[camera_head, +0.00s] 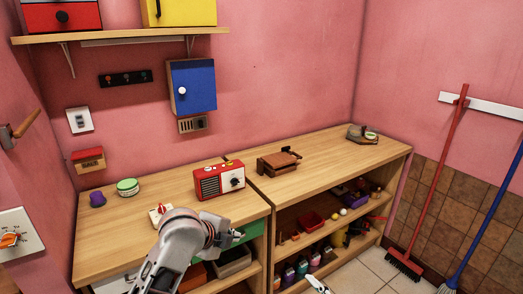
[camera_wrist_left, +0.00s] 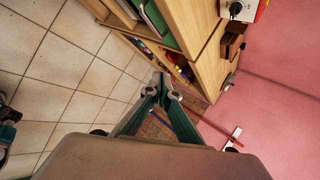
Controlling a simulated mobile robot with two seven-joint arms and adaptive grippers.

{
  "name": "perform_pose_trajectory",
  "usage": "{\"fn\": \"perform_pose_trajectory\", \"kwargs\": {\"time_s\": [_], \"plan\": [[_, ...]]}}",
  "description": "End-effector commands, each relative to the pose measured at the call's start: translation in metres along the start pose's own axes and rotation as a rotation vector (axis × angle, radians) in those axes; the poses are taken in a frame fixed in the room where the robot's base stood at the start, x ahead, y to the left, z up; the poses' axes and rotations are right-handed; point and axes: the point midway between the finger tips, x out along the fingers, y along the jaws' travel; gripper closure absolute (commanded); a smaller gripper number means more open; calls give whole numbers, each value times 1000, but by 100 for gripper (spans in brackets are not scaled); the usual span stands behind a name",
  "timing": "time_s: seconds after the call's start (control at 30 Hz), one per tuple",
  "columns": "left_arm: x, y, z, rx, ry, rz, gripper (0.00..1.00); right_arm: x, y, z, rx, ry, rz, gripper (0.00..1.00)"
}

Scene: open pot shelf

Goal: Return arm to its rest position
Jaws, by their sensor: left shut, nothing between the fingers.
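My left gripper (camera_wrist_left: 160,84) is shut and empty in the left wrist view, its two fingertips together. It points out over the tiled floor, in front of the open shelf.
A red radio (camera_head: 220,180) and a brown wooden object (camera_head: 279,163) stand on the wooden counter (camera_head: 330,155). Small items fill the shelves below. A red broom (camera_head: 430,185) and a blue broom (camera_head: 490,220) lean at the right. Tiled floor (camera_wrist_left: 60,60) lies open before the shelf.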

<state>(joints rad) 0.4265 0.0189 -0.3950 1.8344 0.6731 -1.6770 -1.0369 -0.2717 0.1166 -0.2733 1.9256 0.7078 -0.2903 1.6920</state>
Motion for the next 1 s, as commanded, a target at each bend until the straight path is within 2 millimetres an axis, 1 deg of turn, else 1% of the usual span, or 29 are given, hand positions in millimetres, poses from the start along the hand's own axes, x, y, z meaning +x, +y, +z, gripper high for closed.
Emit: {"fn": "perform_pose_trajectory", "kwargs": {"time_s": [0.03, 0.07, 0.1, 0.17, 0.2, 0.27, 0.3, 0.37, 0.4, 0.47, 0.5, 0.57, 0.6, 0.7, 0.8, 0.9, 1.0], "plan": [[10, 30, -1, -105, 5, 6, 100, -8, 11, -8, -111, 22, 19, 59], [15, 45, 0, -173, 5, 1, 100, -12, 17, -13, -189, 34, 32, 59], [20, 65, 0, -262, 5, -4, 100, -18, 25, -19, -295, 50, 49, 59], [27, 95, -1, -396, 4, -16, 100, -28, 36, -28, -456, 69, 79, 59], [30, 115, -1, -483, 1, -24, 100, -35, 44, -35, -564, 80, 102, 59], [32, 144, 0, -608, -5, -39, 100, -45, 56, -44, -726, 93, 139, 59], [33, 165, 0, -689, -10, -49, 100, -52, 63, -50, -833, 99, 165, 59], [31, 195, 0, -807, -16, -65, 100, -63, 74, -58, -994, 103, 206, 59], [29, 215, -1, -883, -20, -77, 100, -71, 82, -64, -1101, 103, 236, 59], [24, 244, -2, -992, -26, -97, 100, -82, 92, -72, -1260, 99, 281, 59], [19, 263, -2, -1062, -30, -111, 100, -90, 98, -77, -1367, 93, 313, 59], [10, 292, -4, -1162, -33, -132, 100, -103, 108, -86, -1527, 79, 363, 59], [2, 309, -5, -1226, -33, -147, 100, -111, 114, -90, -1629, 66, 396, 59], [-17, 346, -9, -1364, -28, -182, 100, -130, 128, -101, -1863, 25, 472, 59], [-35, 373, -13, -1464, -19, -209, 100, -145, 137, -109, -2046, -18, 532, 59], [-48, 388, -16, -1530, -7, -228, 100, -154, 142, -114, -2165, -53, 571, 59], [-54, 395, -18, -1561, 0, -238, 100, -159, 145, -116, -2227, -72, 591, 59]]}}
